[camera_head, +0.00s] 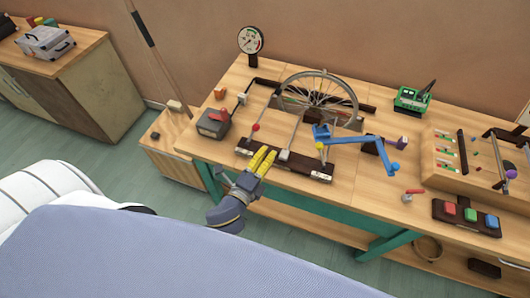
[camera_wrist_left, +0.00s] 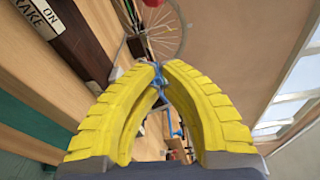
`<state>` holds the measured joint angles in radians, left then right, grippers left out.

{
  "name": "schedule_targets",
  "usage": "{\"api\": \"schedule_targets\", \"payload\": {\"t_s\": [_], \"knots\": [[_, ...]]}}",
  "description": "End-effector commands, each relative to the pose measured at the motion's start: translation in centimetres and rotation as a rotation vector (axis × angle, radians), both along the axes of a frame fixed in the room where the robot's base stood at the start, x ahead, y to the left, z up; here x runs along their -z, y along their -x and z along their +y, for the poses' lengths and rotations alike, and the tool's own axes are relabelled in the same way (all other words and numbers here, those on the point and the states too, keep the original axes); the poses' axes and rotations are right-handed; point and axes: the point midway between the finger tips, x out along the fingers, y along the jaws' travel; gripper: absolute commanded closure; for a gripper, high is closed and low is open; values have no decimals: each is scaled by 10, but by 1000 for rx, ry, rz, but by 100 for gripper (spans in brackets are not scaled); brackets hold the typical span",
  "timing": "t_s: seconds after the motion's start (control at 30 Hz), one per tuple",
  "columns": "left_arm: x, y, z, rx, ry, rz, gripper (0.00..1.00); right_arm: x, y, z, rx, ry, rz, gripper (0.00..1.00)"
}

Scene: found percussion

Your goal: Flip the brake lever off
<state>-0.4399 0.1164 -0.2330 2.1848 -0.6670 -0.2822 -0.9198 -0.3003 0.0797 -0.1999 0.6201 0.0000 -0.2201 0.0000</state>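A dark base strip (camera_head: 308,170) lies along the bench's front edge, before a spoked wheel (camera_head: 322,92). Its label reads "BRAKE" and "ON" in the left wrist view (camera_wrist_left: 42,18). Slim levers rise by it, one with a red knob (camera_head: 256,127) and one with a yellow knob (camera_head: 320,145); I cannot read which is the brake lever. A red knob also shows at the top of the left wrist view (camera_wrist_left: 157,3). My left gripper (camera_head: 266,152) is at the strip's front, its yellow fingertips together (camera_wrist_left: 158,66), with nothing clearly held. My right gripper is out of view.
A blue crank arm (camera_head: 355,139) reaches over the bench (camera_head: 350,185) right of the strip. A grey box (camera_head: 213,122) with a red top stands left, a round gauge (camera_head: 250,40) behind. A coloured button panel (camera_head: 466,216) sits at right.

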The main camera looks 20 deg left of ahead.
Motion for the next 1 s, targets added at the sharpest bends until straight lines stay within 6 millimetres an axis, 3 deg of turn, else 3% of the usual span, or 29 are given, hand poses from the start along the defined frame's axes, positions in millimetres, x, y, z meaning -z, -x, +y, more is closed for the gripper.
{"api": "schedule_targets", "payload": {"t_s": [0.5, 0.7, 1.0], "knots": [[1, -82, -8, 0, -1, -2, 100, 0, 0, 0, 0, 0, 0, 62], [-1, -73, 17, 0, -3, 2, 100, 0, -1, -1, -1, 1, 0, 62], [-4, -69, 31, 0, 0, 0, 100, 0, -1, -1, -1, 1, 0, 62]]}}
